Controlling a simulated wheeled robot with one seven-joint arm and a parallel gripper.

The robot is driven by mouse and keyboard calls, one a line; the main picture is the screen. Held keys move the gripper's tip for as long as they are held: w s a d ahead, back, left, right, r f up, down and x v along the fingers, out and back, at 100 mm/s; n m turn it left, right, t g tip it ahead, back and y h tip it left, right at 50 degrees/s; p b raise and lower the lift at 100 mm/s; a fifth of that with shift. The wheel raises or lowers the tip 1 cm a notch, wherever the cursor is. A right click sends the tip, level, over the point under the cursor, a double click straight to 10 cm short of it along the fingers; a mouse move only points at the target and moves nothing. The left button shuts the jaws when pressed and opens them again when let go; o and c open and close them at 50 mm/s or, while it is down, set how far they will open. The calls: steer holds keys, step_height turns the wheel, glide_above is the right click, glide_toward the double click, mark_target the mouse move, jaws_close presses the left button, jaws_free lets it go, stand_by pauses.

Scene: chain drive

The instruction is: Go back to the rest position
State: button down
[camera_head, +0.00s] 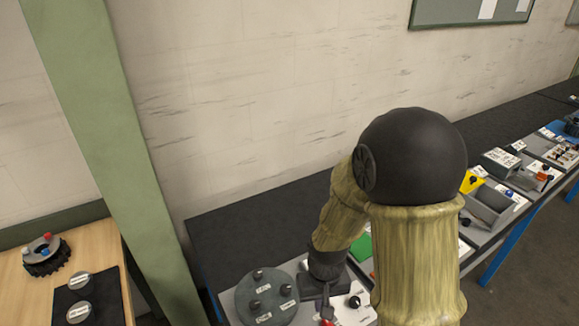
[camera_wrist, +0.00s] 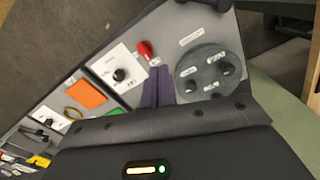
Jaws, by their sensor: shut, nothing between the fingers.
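My gripper (camera_wrist: 157,86) shows in the wrist view as two dark purple-grey fingers side by side, shut and empty. They lie in front of the grey board, between a red knob (camera_wrist: 146,49) and a round grey disc with black pegs (camera_wrist: 186,85). In the head view my gripper (camera_head: 325,302) is small and partly hidden below my arm, just right of the same disc (camera_head: 253,284). I cannot tell how far the fingertips are from the board.
A white plate with a black knob (camera_wrist: 120,75) and an orange square (camera_wrist: 87,94) lie left of the fingers. The dark bench (camera_head: 235,225) runs along the wall, with grey boxes (camera_head: 488,205) further right. A wooden table (camera_head: 20,290) stands left, beyond a green post (camera_head: 110,130).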

steer(key=s+d+r+m+t+b, duration=0.2)
steer(key=d+r, duration=0.4)
steer(key=d, duration=0.2)
steer(key=shift+s+r+t, duration=0.2)
steer(key=shift+s+t, duration=0.05)
steer(key=shift+t, duration=0.15)
